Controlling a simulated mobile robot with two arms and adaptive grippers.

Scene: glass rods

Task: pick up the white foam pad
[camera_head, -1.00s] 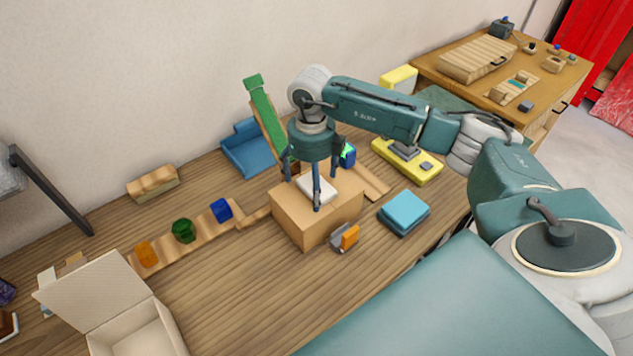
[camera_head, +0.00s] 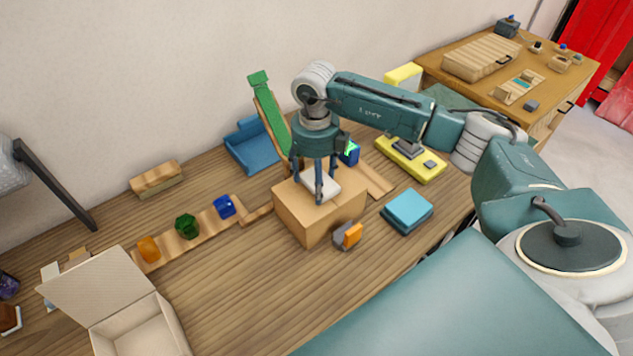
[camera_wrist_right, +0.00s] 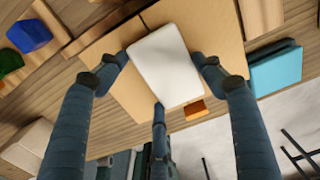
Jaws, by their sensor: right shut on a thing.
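The white foam pad (camera_head: 328,188) is a flat pale block at the top of the cardboard-coloured box (camera_head: 308,226). In the right wrist view the pad (camera_wrist_right: 170,68) lies between my fingers, over the box top. My right gripper (camera_head: 317,184) reaches down from above and is shut on the pad, with fingertips at its sides. In the right wrist view two fingertips of the gripper (camera_wrist_right: 161,72) are at the left and right edges, and a third is at the near edge. I cannot tell whether the pad is clear of the box. My left gripper is not in view.
A grey and orange block (camera_head: 348,235) stands close before the box. Teal pads (camera_head: 407,209) lie to its right, and a green ramp (camera_head: 270,112) rises behind. Coloured pieces sit on a wooden strip (camera_head: 195,232) at left, near an open carton (camera_head: 140,325). The front tabletop is clear.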

